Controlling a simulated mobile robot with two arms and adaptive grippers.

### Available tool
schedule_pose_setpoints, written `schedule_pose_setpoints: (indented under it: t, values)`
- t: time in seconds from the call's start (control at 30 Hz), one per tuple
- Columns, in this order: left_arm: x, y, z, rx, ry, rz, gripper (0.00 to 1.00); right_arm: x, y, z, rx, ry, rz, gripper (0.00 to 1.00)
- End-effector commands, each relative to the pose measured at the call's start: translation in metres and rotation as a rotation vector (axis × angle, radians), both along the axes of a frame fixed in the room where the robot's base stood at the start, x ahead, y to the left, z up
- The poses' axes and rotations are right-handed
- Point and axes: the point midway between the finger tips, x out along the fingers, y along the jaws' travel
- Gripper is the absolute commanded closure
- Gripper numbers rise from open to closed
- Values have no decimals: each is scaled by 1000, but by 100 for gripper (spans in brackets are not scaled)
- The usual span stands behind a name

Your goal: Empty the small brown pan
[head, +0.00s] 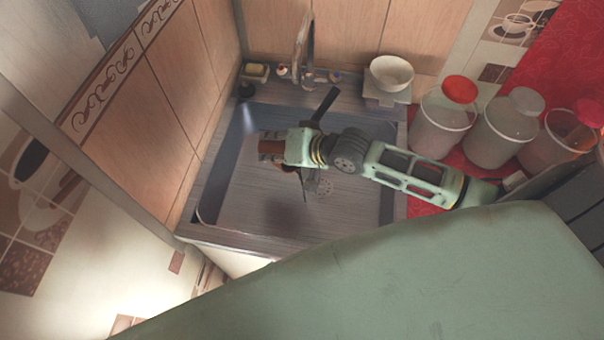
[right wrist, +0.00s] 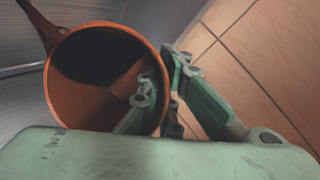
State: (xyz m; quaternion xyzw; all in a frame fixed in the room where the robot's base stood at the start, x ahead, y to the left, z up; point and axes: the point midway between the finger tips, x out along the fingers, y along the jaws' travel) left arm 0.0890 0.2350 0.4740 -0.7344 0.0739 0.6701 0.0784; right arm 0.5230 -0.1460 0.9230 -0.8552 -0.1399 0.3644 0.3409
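The small brown pan (right wrist: 58,88) fills the left of the right wrist view, its round mouth turned towards that camera and its handle reaching to the upper left. My right gripper (right wrist: 163,82) is shut on the pan's wall, one finger inside the mouth and the other outside. The inside is deeply shadowed, and I make out no contents. In the head view my right arm reaches in from the right over the sink (head: 248,190) and covers much of the gripper area. My left gripper is in neither view.
A tap (head: 304,40) stands behind the sink, with a soap dish (head: 256,72) to its left. A white bowl (head: 391,73) is at the back right. Several lidded clear jars (head: 441,125) stand on the red cloth to the right. Wood-panelled walls close off the left and back.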

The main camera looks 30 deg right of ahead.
Motion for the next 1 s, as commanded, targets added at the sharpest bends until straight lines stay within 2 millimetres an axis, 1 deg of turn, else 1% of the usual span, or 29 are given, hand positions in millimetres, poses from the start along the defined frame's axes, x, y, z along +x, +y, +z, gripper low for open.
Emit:
schedule_pose_setpoints:
  t: [1.0]
  values:
    - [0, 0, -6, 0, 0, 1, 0, -14, -6, 9, 42, -104, 0, 100]
